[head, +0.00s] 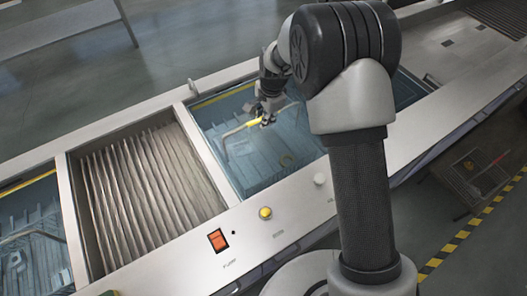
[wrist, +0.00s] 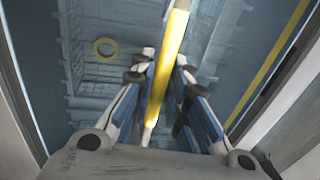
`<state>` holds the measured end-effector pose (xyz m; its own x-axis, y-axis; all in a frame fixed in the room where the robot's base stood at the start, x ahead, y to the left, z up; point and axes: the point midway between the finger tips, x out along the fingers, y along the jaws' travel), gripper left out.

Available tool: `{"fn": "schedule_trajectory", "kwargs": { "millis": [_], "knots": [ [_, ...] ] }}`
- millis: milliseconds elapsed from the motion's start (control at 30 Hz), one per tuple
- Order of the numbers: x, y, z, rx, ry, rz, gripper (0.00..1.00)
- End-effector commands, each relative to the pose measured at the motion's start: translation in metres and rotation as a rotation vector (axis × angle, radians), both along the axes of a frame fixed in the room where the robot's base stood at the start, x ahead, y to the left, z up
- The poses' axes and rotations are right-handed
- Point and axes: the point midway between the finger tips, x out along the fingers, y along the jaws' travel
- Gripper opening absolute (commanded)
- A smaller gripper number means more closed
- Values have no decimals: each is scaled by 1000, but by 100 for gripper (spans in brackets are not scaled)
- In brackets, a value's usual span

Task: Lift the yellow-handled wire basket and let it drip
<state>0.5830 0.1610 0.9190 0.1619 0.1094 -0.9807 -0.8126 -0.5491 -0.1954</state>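The basket's yellow handle (head: 254,122) lies on a wire bail above the middle tank (head: 238,193). The wire basket (head: 258,158) sits low in that tank's blue water, its outline blurred. My gripper (head: 267,117) is over the tank at the handle. In the wrist view, the yellow handle (wrist: 171,55) runs lengthwise between the fingers of my gripper (wrist: 164,68). The fingers are open, with a gap visible at least on the left side. The exact depth of the handle between the fingertips is hard to tell.
A ribbed drain section (head: 150,180) lies left of the tank, with another tank holding a basket (head: 35,245) beyond it. The front panel has an orange switch (head: 217,240) and a yellow knob (head: 265,213). In the wrist view, a yellow ring (wrist: 105,47) shows in the tank.

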Motion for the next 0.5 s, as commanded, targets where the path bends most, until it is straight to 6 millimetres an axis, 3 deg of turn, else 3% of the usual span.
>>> {"fn": "schedule_trajectory", "kwargs": {
  "millis": [200, 500],
  "knots": [
    [0, 0, 0, 0, 0, 0, 0],
    [1, 0, 2, 1, -4, 0, 0]
  ]
}}
